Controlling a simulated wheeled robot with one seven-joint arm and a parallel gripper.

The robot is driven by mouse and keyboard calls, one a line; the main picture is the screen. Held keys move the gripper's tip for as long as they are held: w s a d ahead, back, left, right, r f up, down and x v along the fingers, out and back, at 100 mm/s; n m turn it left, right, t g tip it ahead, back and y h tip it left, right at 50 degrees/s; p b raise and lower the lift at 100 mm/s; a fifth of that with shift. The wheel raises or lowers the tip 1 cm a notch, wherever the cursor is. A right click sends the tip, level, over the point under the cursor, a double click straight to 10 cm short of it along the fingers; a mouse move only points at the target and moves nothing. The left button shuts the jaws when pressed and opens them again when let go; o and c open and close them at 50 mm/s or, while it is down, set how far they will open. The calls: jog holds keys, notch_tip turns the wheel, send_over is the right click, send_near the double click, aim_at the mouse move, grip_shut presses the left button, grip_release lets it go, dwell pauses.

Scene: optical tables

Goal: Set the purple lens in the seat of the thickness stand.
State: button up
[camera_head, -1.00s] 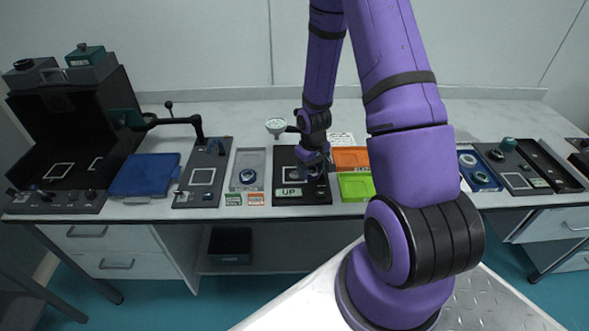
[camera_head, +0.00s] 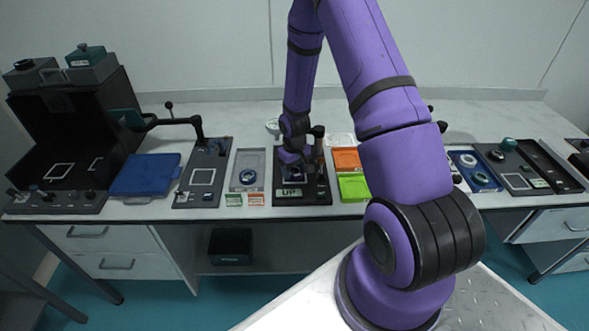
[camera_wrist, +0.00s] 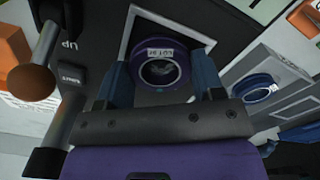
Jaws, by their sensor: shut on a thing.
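The purple lens (camera_wrist: 160,68) is a ring with a white label and a dark clear centre. It sits between the two blue fingers of my gripper (camera_wrist: 162,76), which is shut on it. In the wrist view it overlaps the white square outline (camera_wrist: 130,25) on the dark plate of the thickness stand (camera_wrist: 98,30). I cannot tell whether it touches the plate. In the head view my gripper (camera_head: 292,168) is over the stand (camera_head: 318,195), which bears an UP label at its front. My gripper and wrist hide the lens and most of the seat there.
A grey tray (camera_head: 238,165) with a blue ringed lens (camera_head: 248,178) lies just left of the stand. Orange (camera_head: 346,160) and green (camera_head: 353,187) trays lie right of it. A lever with a brown knob (camera_wrist: 30,82) stands close to my gripper in the wrist view.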

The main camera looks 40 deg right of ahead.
jog(key=shift+f, duration=0.1)
jog(key=o, duration=1)
notch_tip(320, 180, up, 12)
notch_tip(320, 180, up, 12)
jog(key=t, duration=0.1)
send_over(294, 171)
jog(key=s+a, duration=0.2)
jog(key=a, duration=0.1)
jog(key=s+a+r+t+h, duration=0.1)
jog(key=s+a+r, duration=0.1)
jog(key=r, duration=0.3)
jog(key=s+a+r, duration=0.1)
jog(key=s+r, duration=0.2)
jog(key=r, duration=0.3)
jog(key=s+a+r+t, duration=0.1)
jog(key=s+a+r, duration=0.1)
jog(key=s+r, duration=0.2)
jog(key=s+a+r+t, duration=0.1)
jog(key=s+a+r, duration=0.1)
jog(key=s, duration=0.7)
jog(key=s+a+r+t+y, duration=0.1)
jog(key=s+a+r, duration=0.2)
jog(key=s+r, duration=0.2)
jog(key=shift+s+r, duration=0.35)
jog(key=shift+s, duration=0.4)
